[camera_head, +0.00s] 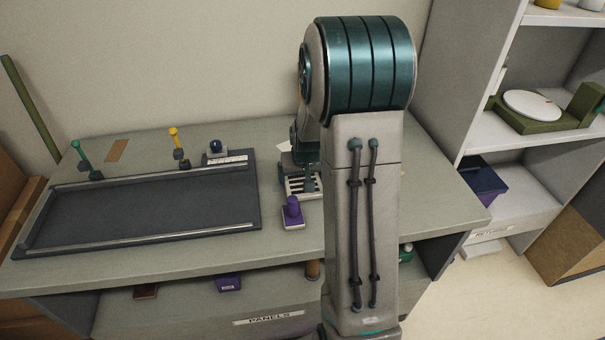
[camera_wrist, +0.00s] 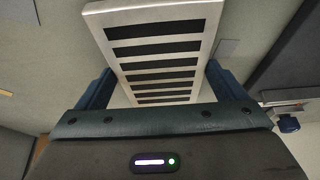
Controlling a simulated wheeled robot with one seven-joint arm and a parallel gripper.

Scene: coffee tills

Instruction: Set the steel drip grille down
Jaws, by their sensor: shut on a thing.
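The steel drip grille (camera_wrist: 160,60) is a pale metal plate with several dark slots. In the wrist view it lies between the two blue fingers of my gripper (camera_wrist: 160,95), which is shut on its sides. In the head view the grille (camera_head: 298,186) shows just below my gripper (camera_head: 303,165), over the counter right of the dark tray. My arm hides the grille's right part. I cannot tell whether the grille touches the counter.
A purple-knobbed object (camera_head: 292,212) stands just in front of the grille. The dark railed tray (camera_head: 140,205) fills the counter's left, with green (camera_head: 80,155) and yellow (camera_head: 176,145) levers behind it. A shelf unit (camera_head: 525,130) stands at right. Bare counter shows along the front.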

